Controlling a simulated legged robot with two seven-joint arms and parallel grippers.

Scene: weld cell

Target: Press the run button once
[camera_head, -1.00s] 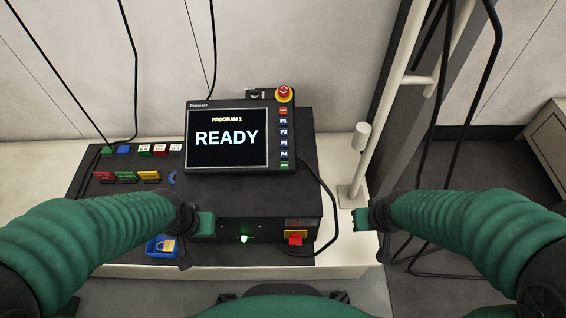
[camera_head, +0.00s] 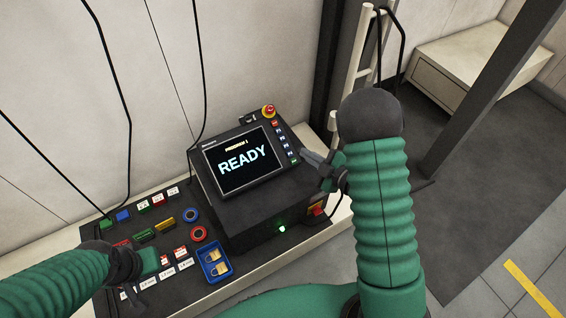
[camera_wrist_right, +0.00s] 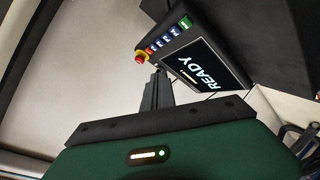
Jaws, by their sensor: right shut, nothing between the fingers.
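The pendant (camera_head: 245,166) lies tilted on a dark box, and its screen reads READY under a yellow program line. A column of buttons runs along its right edge: a red one on top, several blue ones, and a green run button (camera_head: 295,161) at the bottom. The green button also shows in the right wrist view (camera_wrist_right: 186,22). My right gripper (camera_head: 304,153) is shut and empty, its tips close to the lower end of that column. Contact cannot be told. In the wrist view its fingers (camera_wrist_right: 159,72) point towards the pendant. My left gripper (camera_head: 150,262) is over the bench; its jaws are unclear.
A red emergency stop (camera_head: 268,111) sits at the pendant's top corner, also in the wrist view (camera_wrist_right: 141,58). A blue tray (camera_head: 214,265) with padlocks and several coloured tags lie on the bench left of the box. A pale post (camera_head: 362,60) stands behind my right arm.

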